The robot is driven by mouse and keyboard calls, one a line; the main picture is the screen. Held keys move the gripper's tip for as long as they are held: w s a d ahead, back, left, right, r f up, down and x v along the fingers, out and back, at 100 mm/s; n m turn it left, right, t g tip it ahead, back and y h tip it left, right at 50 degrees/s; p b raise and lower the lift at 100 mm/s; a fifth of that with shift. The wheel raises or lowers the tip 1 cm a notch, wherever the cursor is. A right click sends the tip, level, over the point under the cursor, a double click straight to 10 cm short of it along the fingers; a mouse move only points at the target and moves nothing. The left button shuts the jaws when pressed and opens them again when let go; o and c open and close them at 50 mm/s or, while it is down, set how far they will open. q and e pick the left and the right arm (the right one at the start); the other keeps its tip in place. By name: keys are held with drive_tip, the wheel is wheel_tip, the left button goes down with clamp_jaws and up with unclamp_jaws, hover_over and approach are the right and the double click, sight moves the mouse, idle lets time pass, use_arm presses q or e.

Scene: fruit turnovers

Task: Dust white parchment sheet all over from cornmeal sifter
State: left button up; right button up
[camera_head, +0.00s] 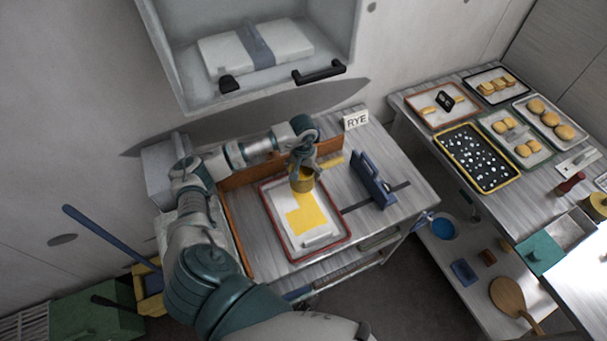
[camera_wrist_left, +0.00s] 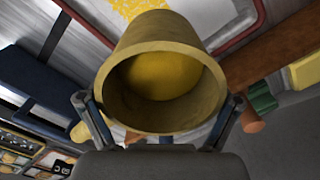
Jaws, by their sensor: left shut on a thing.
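My left gripper (camera_head: 302,160) is shut on the yellow cornmeal sifter (camera_head: 302,183) and holds it over the back part of the white parchment sheet (camera_head: 275,198). The sheet lies in a red-rimmed tray (camera_head: 271,230). Yellow cornmeal (camera_head: 309,216) covers a blocky patch in the middle of the sheet, reaching toward the left front. The left strip, right side and front strip look white. In the left wrist view the sifter (camera_wrist_left: 165,85) sits between both fingers, its round mouth facing the camera, yellow inside. My right gripper is not in view.
A small white bar (camera_head: 318,241) lies at the tray's front. A blue upright holder (camera_head: 372,180) stands to the right, and a RYE card (camera_head: 355,120) behind. A wooden board (camera_head: 250,174) edges the table's back.

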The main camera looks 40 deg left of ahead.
use_arm(q)
drive_tip(key=shift+d+r, duration=0.1)
drive_tip(key=shift+d, duration=0.25)
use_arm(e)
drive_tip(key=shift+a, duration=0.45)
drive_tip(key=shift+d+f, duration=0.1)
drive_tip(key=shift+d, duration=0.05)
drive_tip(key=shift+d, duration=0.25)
use_arm(q)
drive_tip(key=shift+a, duration=0.2)
drive_tip(key=shift+d, duration=0.1)
